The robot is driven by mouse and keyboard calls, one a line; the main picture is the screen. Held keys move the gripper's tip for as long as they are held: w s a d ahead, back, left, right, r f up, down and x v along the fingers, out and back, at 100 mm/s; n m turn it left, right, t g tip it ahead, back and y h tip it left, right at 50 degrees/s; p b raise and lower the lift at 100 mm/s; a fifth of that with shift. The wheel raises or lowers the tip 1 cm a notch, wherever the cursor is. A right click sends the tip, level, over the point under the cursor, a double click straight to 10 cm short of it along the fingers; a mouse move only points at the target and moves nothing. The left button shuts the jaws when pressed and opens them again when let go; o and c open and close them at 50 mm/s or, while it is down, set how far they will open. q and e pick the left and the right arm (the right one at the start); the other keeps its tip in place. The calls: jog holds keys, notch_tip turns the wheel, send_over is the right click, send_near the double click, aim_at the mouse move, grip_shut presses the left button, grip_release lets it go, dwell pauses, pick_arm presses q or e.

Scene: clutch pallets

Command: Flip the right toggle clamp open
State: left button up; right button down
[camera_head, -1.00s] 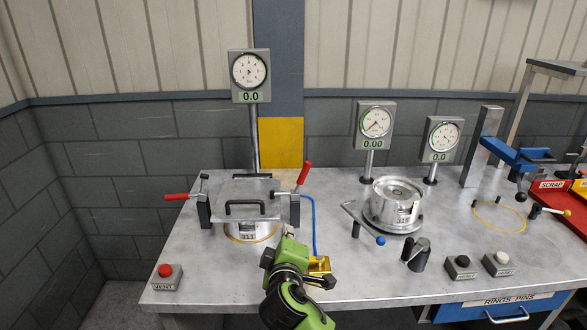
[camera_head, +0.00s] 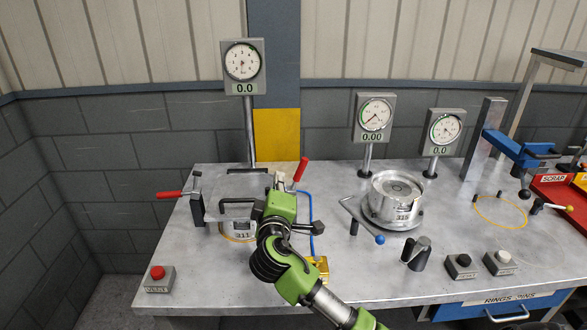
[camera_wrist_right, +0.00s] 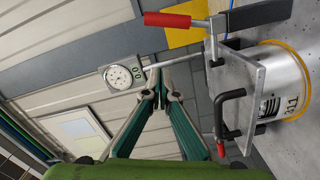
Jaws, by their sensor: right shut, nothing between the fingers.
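The right toggle clamp's red handle (camera_head: 300,168) points up and slightly right, beside the lidded fixture (camera_head: 238,184); its body is mostly hidden by my right arm. In the wrist view, turned sideways, this red handle (camera_wrist_right: 182,20) shows at the top, with the clamp beside the plate. My right gripper (camera_head: 281,180) is just left of the handle, over the fixture's right side, apparently apart from it. Its fingers (camera_wrist_right: 163,82) come together with nothing between them. The left toggle clamp's red handle (camera_head: 171,194) points left. My left gripper is out of view.
A dark bar handle (camera_head: 238,201) stands on the fixture's plate. A dial gauge (camera_head: 242,68) on a post rises behind it. A blue hose (camera_head: 311,222) and yellow block (camera_head: 318,268) lie to its right. A red vent button (camera_head: 157,272) sits at front left.

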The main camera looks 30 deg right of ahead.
jog(key=w+d+f+p, duration=0.1)
jog(key=w+d+p, duration=0.2)
jog(key=d, duration=0.4)
jog(key=shift+w+f, duration=0.2)
jog(key=shift+w, duration=0.15)
jog(key=shift+s+d+m+b, duration=0.15)
jog(key=shift+d+m+b, duration=0.05)
jog(key=shift+m+b, duration=0.2)
